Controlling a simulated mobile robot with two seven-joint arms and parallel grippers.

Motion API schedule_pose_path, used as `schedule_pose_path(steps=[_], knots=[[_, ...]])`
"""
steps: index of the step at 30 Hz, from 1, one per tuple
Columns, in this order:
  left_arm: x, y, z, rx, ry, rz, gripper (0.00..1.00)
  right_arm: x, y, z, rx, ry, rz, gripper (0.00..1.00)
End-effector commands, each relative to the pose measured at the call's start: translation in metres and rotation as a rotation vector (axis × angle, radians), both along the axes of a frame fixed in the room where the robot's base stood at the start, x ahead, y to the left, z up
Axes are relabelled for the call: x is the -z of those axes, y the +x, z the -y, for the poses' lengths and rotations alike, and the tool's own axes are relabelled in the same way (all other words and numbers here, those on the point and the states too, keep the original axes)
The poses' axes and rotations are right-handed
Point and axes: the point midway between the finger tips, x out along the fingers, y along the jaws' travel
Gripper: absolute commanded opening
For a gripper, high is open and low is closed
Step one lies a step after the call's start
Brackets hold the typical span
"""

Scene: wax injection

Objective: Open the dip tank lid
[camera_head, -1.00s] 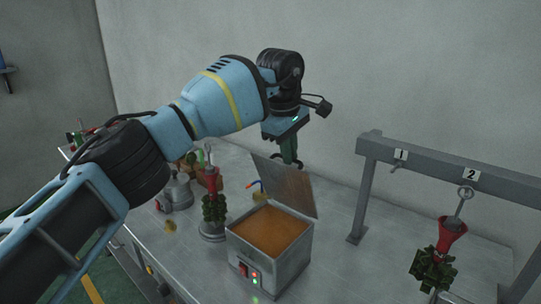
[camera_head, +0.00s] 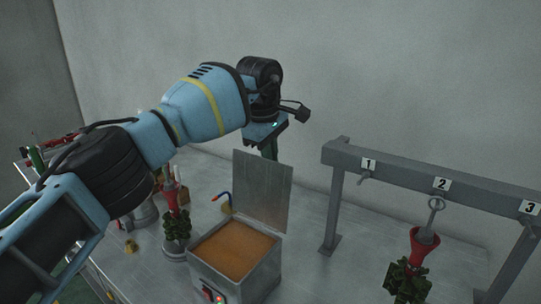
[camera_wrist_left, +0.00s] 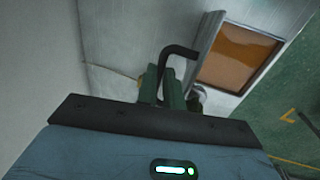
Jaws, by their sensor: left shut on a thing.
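The dip tank (camera_head: 262,272) is a grey metal box on the bench, filled with orange-brown wax (camera_head: 236,250). Its flat metal lid (camera_head: 262,190) stands raised, close to upright, along the tank's back edge. My left gripper (camera_head: 269,149) is behind the lid's top edge, its fingertips hidden by the lid. In the left wrist view, the green fingers (camera_wrist_left: 161,88) are shut on the black bent lid handle (camera_wrist_left: 178,52). The open tank with its wax also shows there (camera_wrist_left: 235,58). My right gripper is not in view.
A red-topped wax tree (camera_head: 175,218) stands just left of the tank. A grey rack (camera_head: 440,185) with numbered hooks is on the right; another red-topped tree (camera_head: 422,252) hangs at hook 2. Bare bench lies between tank and rack. A wall is behind.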

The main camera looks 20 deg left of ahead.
Motion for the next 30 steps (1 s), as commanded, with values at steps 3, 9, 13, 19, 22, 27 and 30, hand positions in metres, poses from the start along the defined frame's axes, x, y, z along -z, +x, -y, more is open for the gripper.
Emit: schedule_pose_path(steps=[3, 9, 13, 19, 22, 27, 30], knots=[[0.013, -0.002, 0.0, 0.001, 0.006, -0.026, 0.0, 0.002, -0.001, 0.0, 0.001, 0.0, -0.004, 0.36], [0.012, -0.002, 0.0, 0.001, 0.005, -0.024, 0.19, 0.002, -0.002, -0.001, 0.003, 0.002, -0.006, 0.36], [0.009, -0.001, 0.0, 0.001, 0.003, -0.018, 0.31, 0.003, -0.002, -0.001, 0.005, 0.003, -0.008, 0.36], [0.006, -0.001, 0.0, 0.0, 0.002, -0.012, 0.31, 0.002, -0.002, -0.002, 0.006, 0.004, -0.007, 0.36], [0.002, -0.001, 0.0, 0.0, 0.001, -0.01, 0.31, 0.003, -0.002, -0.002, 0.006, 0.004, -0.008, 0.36], [-0.019, -0.005, -0.002, 0.0, 0.001, -0.009, 0.31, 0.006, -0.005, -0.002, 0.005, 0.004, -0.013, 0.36], [-0.035, -0.008, -0.003, -0.001, 0.001, -0.01, 0.31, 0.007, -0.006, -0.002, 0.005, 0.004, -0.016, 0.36]])
